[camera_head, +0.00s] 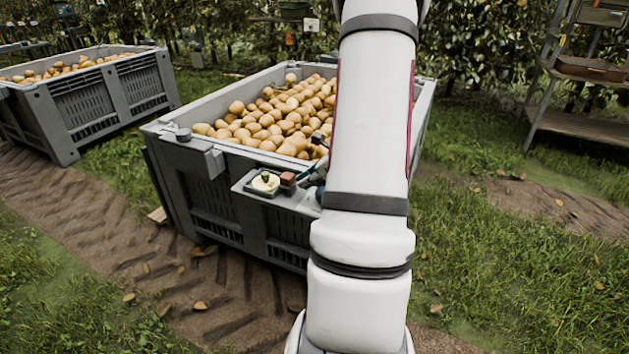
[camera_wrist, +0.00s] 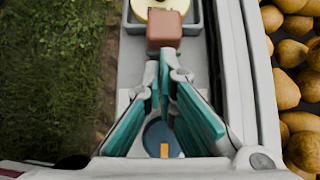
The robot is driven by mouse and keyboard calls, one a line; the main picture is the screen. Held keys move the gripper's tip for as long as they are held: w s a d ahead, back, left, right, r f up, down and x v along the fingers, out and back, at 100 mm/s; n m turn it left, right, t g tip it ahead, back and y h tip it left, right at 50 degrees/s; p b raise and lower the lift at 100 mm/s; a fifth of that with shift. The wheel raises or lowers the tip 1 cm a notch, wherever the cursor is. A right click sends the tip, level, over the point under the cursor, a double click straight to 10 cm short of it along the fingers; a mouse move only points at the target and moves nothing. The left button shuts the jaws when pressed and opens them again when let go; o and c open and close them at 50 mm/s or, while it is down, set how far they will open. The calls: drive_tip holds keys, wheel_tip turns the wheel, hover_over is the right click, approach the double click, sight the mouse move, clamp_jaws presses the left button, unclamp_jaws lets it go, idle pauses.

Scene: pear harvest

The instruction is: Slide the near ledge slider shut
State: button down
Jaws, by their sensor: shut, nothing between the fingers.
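The near ledge slider appears to be a shallow grey tray (camera_head: 249,190) on the bin's ledge, with a reddish-brown block (camera_head: 288,179) at its right end. A cream-yellow round thing (camera_head: 265,182) sits in the tray. In the wrist view the block (camera_wrist: 164,29) lies just beyond my fingertips, beside the round thing (camera_wrist: 160,4) in the tray (camera_wrist: 193,27). My gripper (camera_wrist: 163,72) is shut and empty, with its teal-padded fingers pointing at the block. I cannot tell whether the fingertips touch it. In the head view my arm hides most of the gripper.
The ledge is on a grey bin (camera_head: 205,165) full of pears (camera_head: 285,110). A blue disc with an orange mark (camera_wrist: 163,138) shows on the ledge below my fingers. Another pear bin (camera_head: 90,105) stands at the left, and a shelf rack (camera_head: 580,122) at the right.

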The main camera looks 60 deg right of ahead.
sight(292, 180)
drive_tip(key=shift+w+f, duration=0.15)
drive_tip(key=shift+w, duration=0.05)
drive_tip(key=shift+w+a, duration=0.15)
drive_tip(key=shift+w, duration=1.35)
